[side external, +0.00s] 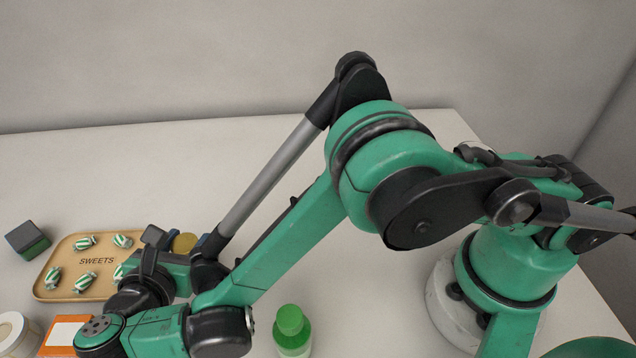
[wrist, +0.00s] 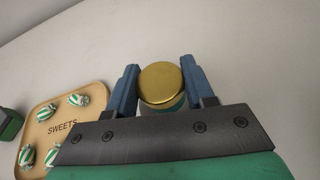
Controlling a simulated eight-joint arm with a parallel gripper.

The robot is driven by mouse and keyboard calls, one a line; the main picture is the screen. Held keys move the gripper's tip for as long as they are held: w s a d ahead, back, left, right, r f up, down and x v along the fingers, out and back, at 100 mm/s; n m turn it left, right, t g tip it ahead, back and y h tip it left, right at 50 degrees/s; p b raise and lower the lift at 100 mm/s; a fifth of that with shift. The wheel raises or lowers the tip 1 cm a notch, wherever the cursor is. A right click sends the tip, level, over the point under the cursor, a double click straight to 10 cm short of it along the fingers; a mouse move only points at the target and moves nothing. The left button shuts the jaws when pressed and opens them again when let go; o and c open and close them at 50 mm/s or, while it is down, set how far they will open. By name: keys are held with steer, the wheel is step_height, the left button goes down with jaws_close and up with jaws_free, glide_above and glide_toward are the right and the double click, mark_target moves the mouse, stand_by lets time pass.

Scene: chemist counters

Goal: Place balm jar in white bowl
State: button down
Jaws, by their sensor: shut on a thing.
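The balm jar (wrist: 160,84), with a round gold lid and a pale body, sits between the blue fingers of my gripper (wrist: 161,74) in the wrist view. The fingers are shut on its sides. In the side external view, the gold lid of the jar (side external: 184,243) shows just right of the sweets tray, partly hidden by my wrist. I cannot tell whether the jar touches the counter. No white bowl can be made out for certain. A pale round thing (side external: 14,336) is cut off at the lower left edge.
A tan tray (side external: 62,285) marked SWEETS holds several striped sweets. A dark green block (side external: 28,240) stands left of it. An orange and white box (side external: 63,333) lies at the front. A green-capped bottle (side external: 292,330) stands near my arm. The back counter is clear.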

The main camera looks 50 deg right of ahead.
mark_target(185, 241)
steer(key=shift+f, duration=0.1)
steer(key=shift+c, duration=1.2)
jaws_free()
step_height(185, 241, up, 7)
steer(key=shift+r, duration=0.1)
